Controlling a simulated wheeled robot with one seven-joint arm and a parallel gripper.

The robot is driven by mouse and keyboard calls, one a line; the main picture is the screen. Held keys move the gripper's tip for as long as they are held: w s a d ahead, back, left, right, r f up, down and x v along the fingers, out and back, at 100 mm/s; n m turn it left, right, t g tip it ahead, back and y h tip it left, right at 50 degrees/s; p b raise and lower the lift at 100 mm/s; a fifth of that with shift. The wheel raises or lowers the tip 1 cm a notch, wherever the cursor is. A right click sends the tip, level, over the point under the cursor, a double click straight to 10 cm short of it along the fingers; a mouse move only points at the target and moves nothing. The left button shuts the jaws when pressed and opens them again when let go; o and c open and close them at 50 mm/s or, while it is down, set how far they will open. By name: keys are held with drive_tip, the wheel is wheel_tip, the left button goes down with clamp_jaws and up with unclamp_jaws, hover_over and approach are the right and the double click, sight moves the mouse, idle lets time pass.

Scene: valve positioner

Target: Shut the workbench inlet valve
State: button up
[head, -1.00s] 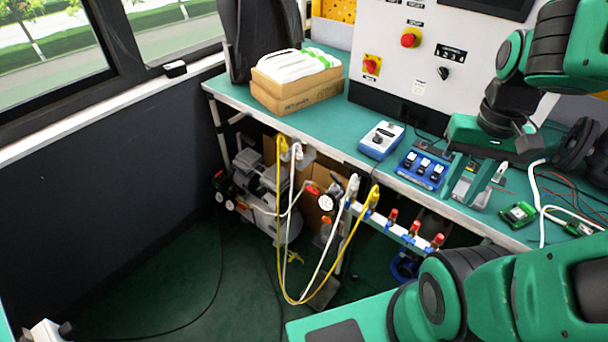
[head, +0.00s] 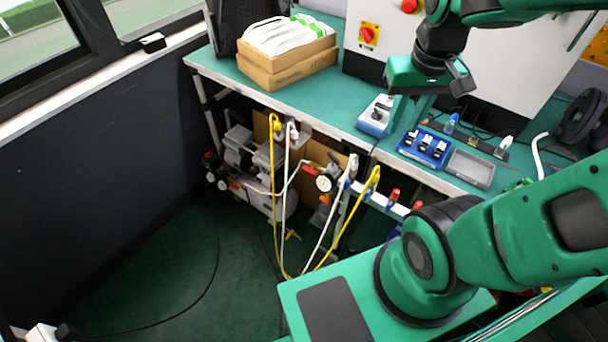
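My gripper (head: 410,112) is above the workbench (head: 310,113), pointing down, near the blue-and-white box. Its fingers look apart with nothing between them, though they are small and partly against the green bench. Below the bench's front edge is a pale manifold rail (head: 378,197) with red-capped blue fittings (head: 393,197). A white hose (head: 318,238) and a yellow hose (head: 340,240) join its left end. A round pressure gauge (head: 324,183) with red-ended parts (head: 309,169) is left of the rail. I cannot tell which part is the inlet valve or its handle position. My gripper is apart from all these fittings.
A grey compressor (head: 245,160) stands under the bench. Cardboard boxes (head: 290,72), a blue-and-white box (head: 377,115), a blue switch block (head: 424,147) and a grey tray (head: 472,168) are on top. Open floor (head: 170,275) lies at front left. My arm hides the rail's right end.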

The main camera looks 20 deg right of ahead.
drive_tip(key=w+a+f+n, duration=0.3)
drive_tip(key=w+a, duration=0.5)
drive_tip(key=w, duration=0.1)
drive_tip(key=n+t+h, duration=0.7)
drive_tip(key=t+h, duration=0.1)
drive_tip(key=h, duration=0.6)
approach(309, 171)
drive_tip(key=x, duration=0.8)
drive_tip(key=shift+w+f, duration=0.2)
drive_tip(key=shift+f, duration=0.15)
drive_tip(key=shift+c, duration=0.4)
